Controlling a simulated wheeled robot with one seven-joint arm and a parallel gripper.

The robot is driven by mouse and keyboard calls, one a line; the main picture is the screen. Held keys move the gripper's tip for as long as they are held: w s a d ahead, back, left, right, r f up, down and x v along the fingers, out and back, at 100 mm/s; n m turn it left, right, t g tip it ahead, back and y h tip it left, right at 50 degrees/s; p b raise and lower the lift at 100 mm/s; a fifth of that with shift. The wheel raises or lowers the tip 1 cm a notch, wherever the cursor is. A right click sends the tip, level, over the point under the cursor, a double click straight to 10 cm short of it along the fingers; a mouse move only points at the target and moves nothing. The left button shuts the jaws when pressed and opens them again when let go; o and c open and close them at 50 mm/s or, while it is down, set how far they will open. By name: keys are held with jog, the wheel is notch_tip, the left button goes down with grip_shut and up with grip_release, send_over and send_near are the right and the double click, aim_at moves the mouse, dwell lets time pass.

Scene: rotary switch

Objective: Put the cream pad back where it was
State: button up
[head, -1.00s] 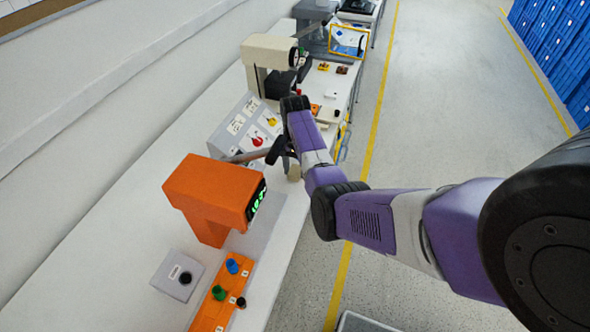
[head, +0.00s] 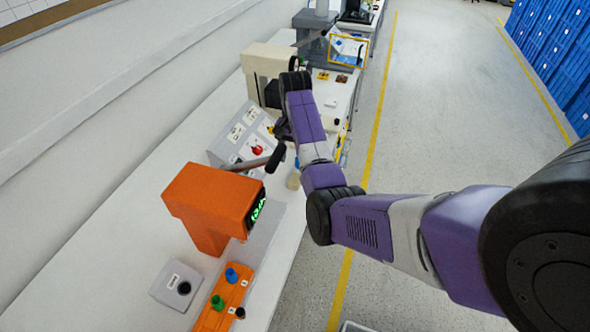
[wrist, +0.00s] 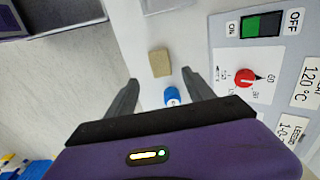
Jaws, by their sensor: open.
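The cream pad (wrist: 160,63) is a small tan block on the pale bench top in the wrist view, just beyond and between my fingertips. A small cream piece that looks like it shows in the head view (head: 293,181), near the bench's right edge.
The sloped panel (wrist: 230,65) with a red rotary knob (wrist: 245,78) and green switch (wrist: 262,25) is close on the right. An orange press (head: 212,200) with a dark-gripped lever (head: 276,157) stands nearer, a cream press (head: 270,60) farther. The aisle is clear.

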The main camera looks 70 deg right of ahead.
jog(key=shift+r, duration=1.35)
jog(key=shift+s, duration=0.15)
